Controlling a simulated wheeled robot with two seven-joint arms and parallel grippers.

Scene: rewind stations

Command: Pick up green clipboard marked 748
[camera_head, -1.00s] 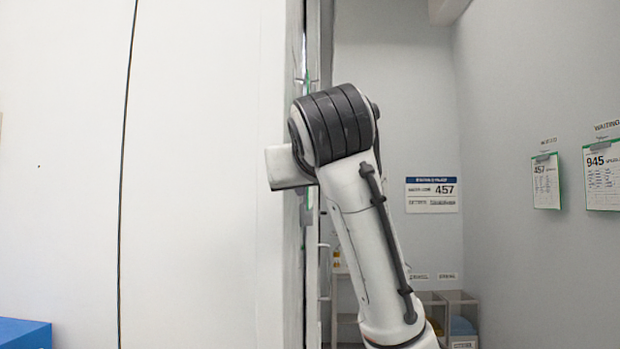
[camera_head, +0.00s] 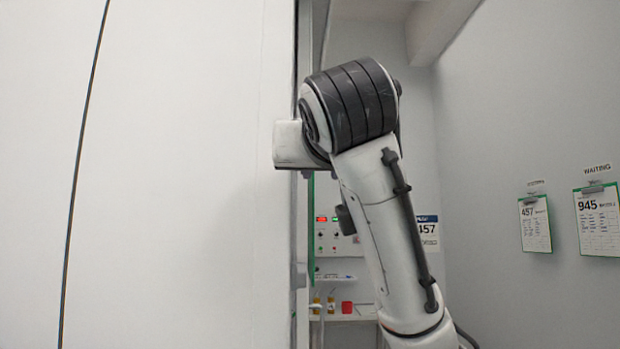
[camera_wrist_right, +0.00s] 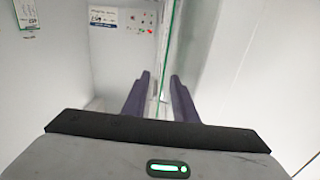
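My right gripper (camera_wrist_right: 160,76) is open, its two dark fingers apart. In the head view my right arm reaches up the middle, and its fingertips are hidden behind the wrist. In the right wrist view a thin green-edged strip (camera_wrist_right: 170,38) runs down to the gap between the fingers. It is seen edge-on, with no number showing, so I cannot tell whether it is the green clipboard marked 748. I cannot tell whether the fingers are around it or short of it. No number 748 is readable in any view. My left gripper is out of view.
A large white panel (camera_head: 180,170) fills the left. Two other green clipboards hang on the right wall, marked 457 (camera_head: 535,224) and 945 (camera_head: 598,220). Behind my arm are a control panel (camera_head: 328,235), a shelf with small bottles and a red block (camera_head: 347,307), and a 457 sign (camera_head: 428,232).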

